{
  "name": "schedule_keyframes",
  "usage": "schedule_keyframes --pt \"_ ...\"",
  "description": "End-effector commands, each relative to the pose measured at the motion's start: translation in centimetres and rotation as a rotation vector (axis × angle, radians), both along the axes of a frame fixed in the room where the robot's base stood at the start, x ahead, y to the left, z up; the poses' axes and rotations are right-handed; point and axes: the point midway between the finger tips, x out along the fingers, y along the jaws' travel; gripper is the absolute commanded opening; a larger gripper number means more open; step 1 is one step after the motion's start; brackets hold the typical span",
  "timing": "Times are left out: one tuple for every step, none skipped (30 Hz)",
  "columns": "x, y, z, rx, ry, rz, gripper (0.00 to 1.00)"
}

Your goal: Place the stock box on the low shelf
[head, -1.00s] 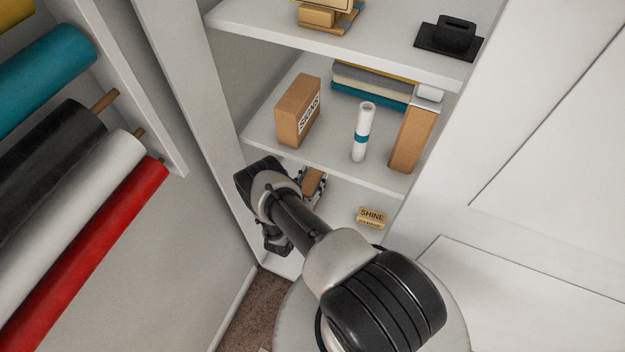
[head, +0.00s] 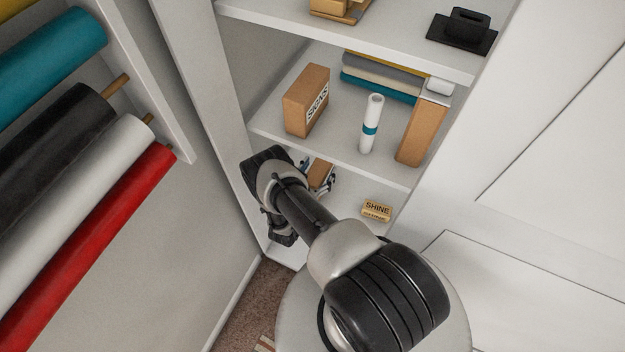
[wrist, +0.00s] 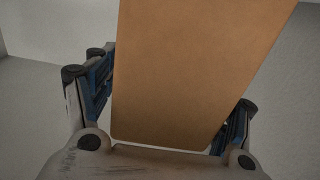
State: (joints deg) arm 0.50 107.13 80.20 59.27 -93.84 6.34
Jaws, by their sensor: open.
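A plain brown box (head: 321,173) is on the low shelf (head: 349,200), mostly hidden behind my wrist and the shelf above. My gripper (head: 317,175) reaches into this low compartment with its jaws around the box. In the wrist view the box (wrist: 195,70) fills the middle between the two blue-and-black fingers of my gripper (wrist: 165,105). A gap shows between the left finger and the box; contact on the right side is hard to tell. The box's underside is hidden, so I cannot tell whether it rests fully on the shelf.
A small SHINE box (head: 376,210) lies to the right on the low shelf. The middle shelf (head: 345,149) above carries a SIGNS box (head: 306,101), a white roll (head: 371,122) and a tall brown box (head: 422,133). Cabinet walls stand close on both sides.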

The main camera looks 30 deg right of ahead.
Motion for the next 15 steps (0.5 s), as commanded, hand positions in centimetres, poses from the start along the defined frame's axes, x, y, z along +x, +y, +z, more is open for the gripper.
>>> schedule_keyframes --pt "-0.3 0.8 0.0 0.001 0.004 0.006 0.75" --pt "-0.6 1.2 0.0 0.001 0.005 0.007 0.75" --pt "-0.9 1.8 0.0 0.001 0.005 0.008 0.75" --pt "-1.2 2.4 0.0 0.001 0.005 0.009 0.75" --pt "-1.6 2.9 0.1 -0.001 0.005 0.009 0.75" --pt "-2.0 3.8 0.1 0.001 0.005 0.010 0.75" --pt "-2.3 4.4 0.1 0.000 0.004 0.010 0.75" --pt "-2.7 5.0 0.1 0.000 0.004 0.010 0.75" --pt "-3.2 5.7 0.1 0.000 0.004 0.010 0.75" --pt "-3.5 6.3 0.1 0.000 0.004 0.010 0.75" --pt "-3.8 6.8 0.1 0.000 0.004 0.010 0.75" --pt "-4.2 7.5 0.1 0.001 0.003 0.009 0.75" --pt "-4.5 7.9 0.0 0.001 0.003 0.009 0.75" --pt "-4.7 8.3 0.0 0.001 0.003 0.008 0.75" --pt "-5.0 8.8 0.0 0.001 0.003 0.007 0.75"
